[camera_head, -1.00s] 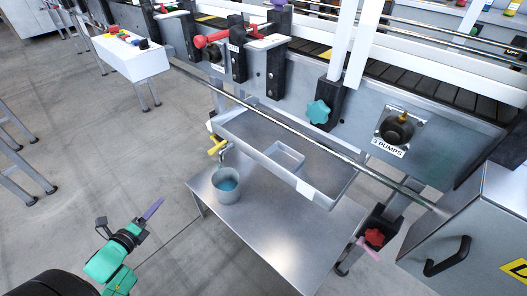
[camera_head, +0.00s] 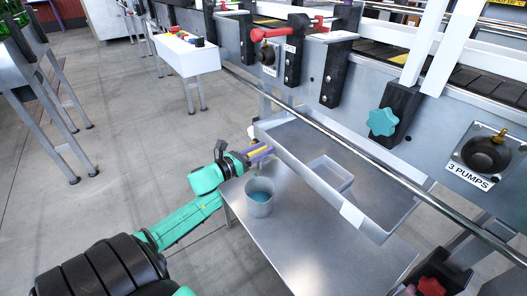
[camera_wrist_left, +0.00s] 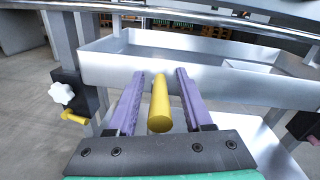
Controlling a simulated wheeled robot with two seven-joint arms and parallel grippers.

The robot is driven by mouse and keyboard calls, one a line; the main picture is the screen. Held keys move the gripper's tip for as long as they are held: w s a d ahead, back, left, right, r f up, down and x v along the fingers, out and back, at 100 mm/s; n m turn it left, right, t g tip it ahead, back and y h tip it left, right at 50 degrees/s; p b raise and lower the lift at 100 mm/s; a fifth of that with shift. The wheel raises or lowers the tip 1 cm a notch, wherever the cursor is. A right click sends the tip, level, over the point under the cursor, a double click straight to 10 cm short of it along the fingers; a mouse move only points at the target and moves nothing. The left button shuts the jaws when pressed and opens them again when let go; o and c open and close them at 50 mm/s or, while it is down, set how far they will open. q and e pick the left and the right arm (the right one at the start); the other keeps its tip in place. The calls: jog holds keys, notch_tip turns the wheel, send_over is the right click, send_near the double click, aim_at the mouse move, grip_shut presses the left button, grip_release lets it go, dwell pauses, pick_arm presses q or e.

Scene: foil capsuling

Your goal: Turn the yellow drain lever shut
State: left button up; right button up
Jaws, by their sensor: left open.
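The yellow drain lever (camera_head: 259,150) is at the near left corner of the metal drip tray (camera_head: 318,183). In the left wrist view the yellow lever (camera_wrist_left: 159,105) is a short cylinder with its round end toward me. My left gripper (camera_head: 264,153) is open, with its two purple fingers (camera_wrist_left: 158,100) on either side of the lever. A gap shows on both sides of the lever, so no finger visibly touches it. The lever's far end is hard to make out against the tray. My right gripper is not in view.
A metal cup (camera_head: 259,204) with blue liquid stands on the steel table (camera_head: 300,240), just below my left gripper. A long rail (camera_head: 350,150) runs above the tray. A white knob (camera_wrist_left: 61,94) and another yellow piece (camera_wrist_left: 75,117) are left of my fingers.

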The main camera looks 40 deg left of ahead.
pick_arm(q)
jog(key=shift+w, duration=0.25)
jog(key=c, duration=0.8)
grip_shut()
jog(key=shift+d+f, duration=0.15)
dwell(0.3)
